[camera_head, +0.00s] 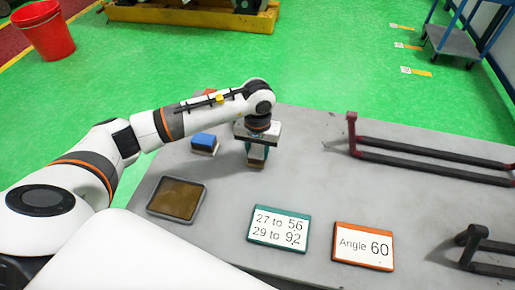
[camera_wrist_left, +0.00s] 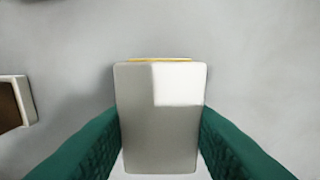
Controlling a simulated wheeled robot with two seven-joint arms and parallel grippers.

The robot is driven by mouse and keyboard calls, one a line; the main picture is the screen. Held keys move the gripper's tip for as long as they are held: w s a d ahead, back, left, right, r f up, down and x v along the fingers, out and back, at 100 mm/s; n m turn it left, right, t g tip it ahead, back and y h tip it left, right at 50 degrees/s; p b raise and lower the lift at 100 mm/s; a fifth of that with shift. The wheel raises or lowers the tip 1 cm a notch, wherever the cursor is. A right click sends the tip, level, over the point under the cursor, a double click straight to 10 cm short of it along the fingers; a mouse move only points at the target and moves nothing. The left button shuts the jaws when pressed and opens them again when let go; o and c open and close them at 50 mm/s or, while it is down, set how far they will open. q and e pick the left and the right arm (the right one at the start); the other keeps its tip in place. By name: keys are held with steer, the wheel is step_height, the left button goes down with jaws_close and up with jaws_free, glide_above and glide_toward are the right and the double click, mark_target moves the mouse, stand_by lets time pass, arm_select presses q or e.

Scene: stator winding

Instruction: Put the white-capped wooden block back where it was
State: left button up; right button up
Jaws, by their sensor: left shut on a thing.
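My left gripper (camera_head: 257,154) points down over the grey table and is shut on the white-capped wooden block. In the left wrist view the block's white cap (camera_wrist_left: 150,125) sits between the two green finger pads, with a thin strip of wood showing at its far edge. In the head view only a small brownish part of the block (camera_head: 255,164) shows below the fingers. I cannot tell whether it touches the table. My right gripper is not in view.
A blue-topped block (camera_head: 204,142) stands left of the gripper. A brown-filled tray (camera_head: 177,198) lies nearer left. Two cards, green-edged (camera_head: 279,228) and orange-edged (camera_head: 363,246), lie in front. Dark bar frames (camera_head: 430,160) stand at the right. The table between is clear.

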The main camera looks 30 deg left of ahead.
mark_target(257, 149)
arm_select(q)
steer(key=shift+f, duration=0.15)
steer(key=o, duration=1)
steer(key=shift+c, duration=0.2)
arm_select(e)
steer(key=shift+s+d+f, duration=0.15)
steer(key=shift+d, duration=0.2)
arm_select(q)
steer(key=shift+r, duration=0.55)
step_height(257, 149, up, 11)
steer(key=b, duration=0.1)
steer(key=shift+r+b, duration=0.15)
steer(key=shift+b, duration=0.25)
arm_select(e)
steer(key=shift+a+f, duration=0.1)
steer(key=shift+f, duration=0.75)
